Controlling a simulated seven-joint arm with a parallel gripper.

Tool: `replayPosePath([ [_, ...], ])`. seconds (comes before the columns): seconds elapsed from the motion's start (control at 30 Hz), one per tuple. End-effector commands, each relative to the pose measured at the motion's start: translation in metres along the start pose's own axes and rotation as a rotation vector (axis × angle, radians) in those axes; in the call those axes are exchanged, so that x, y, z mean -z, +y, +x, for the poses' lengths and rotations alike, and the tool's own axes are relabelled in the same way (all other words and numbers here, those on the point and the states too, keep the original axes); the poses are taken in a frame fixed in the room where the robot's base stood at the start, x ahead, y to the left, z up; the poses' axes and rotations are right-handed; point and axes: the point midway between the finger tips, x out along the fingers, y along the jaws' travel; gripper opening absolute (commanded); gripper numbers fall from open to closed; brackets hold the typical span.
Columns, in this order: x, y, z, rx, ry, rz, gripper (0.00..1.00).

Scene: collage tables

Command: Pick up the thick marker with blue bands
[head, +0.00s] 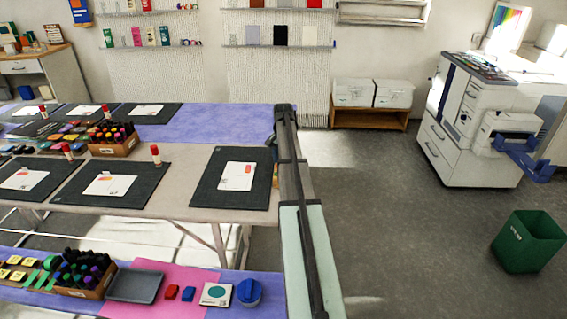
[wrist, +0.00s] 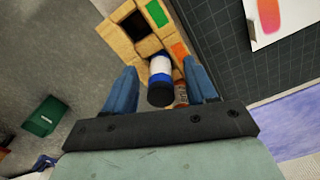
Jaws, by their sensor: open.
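The thick marker with blue bands (wrist: 160,66) shows in the wrist view, with a white body, blue bands and a dark end towards me. It stands at a wooden organizer (wrist: 113,30), seemingly in one of its compartments; its lower part is hidden. My gripper (wrist: 161,70) is open, with one blue finger on each side of the marker and visible gaps between. Whether the fingertips are level with the marker's body I cannot tell. In the head view my arm hides most of this spot; only an edge of the organizer (head: 276,175) shows.
A reddish-orange item (wrist: 181,95) sits close to my right finger. A dark mat (head: 214,192) with a card (head: 237,176) lies beside the organizer on the table. Grey floor and a green bin (head: 529,242) lie to the right.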

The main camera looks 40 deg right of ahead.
Motion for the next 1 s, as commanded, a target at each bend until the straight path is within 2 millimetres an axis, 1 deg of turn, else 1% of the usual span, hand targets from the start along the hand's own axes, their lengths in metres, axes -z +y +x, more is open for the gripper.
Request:
replayPosePath([
  [0.03, -0.0002, 0.0001, 0.0056, 0.0, 0.0, 0.0, 0.57],
  [0.1, 0.0001, -0.0001, 0.0099, 0.001, 0.001, 0.0, 0.57],
  [0.33, 0.0003, -0.0003, 0.0108, 0.001, 0.001, 0.0, 0.56],
  [0.9, 0.0002, -0.0003, 0.0105, 0.001, 0.001, 0.0, 0.01],
  [1.0, 0.0002, -0.0002, 0.0104, 0.001, 0.001, 0.0, 0.0],
])
